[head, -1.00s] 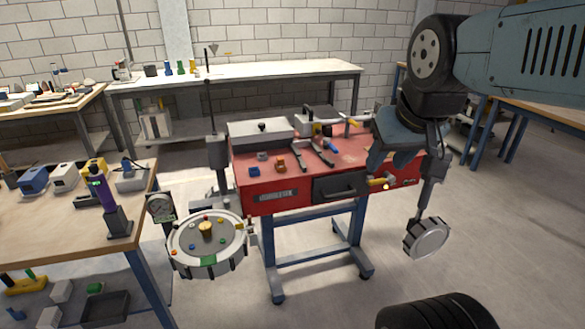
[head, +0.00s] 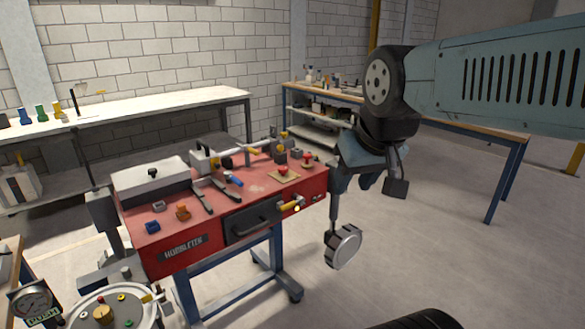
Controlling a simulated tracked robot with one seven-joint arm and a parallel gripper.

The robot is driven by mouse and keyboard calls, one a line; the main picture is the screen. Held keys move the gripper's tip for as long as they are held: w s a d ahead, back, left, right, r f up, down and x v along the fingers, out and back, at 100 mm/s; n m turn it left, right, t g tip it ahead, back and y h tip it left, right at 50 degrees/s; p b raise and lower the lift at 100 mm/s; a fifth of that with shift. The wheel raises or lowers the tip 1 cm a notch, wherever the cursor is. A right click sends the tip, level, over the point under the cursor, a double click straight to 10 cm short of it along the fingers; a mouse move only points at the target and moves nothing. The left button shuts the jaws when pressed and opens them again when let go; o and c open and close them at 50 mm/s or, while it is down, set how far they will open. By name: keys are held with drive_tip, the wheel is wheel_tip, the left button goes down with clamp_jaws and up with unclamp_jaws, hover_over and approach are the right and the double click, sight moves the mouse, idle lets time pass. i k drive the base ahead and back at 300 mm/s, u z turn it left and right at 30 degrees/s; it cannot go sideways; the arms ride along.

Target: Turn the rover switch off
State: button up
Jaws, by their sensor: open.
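The red bench (head: 215,238) stands left of centre on blue legs. A yellow-handled lever (head: 288,206) with a small bright spot beside it sits on its front edge, right of the drawer. Two red knobs or buttons stand on its top at the right: one on a tan plate (head: 283,171) and one nearer the corner (head: 307,157). I cannot tell which of these, if any, is the rover switch. My gripper (head: 374,184) is open and looks empty. It hangs just right of the bench's right end, in front of it in the picture, apart from these controls.
A round white panel (head: 112,308) and a gauge (head: 36,300) are at the lower left. A long table (head: 130,98) stands behind, another (head: 480,130) at the right. The floor at the right is clear.

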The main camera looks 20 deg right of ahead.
sight(283, 169)
drive_tip(key=u, duration=0.05)
drive_tip(key=k, duration=0.65)
drive_tip(key=z, duration=0.45)
drive_tip(key=i, duration=1.8)
drive_tip(key=u, duration=0.6)
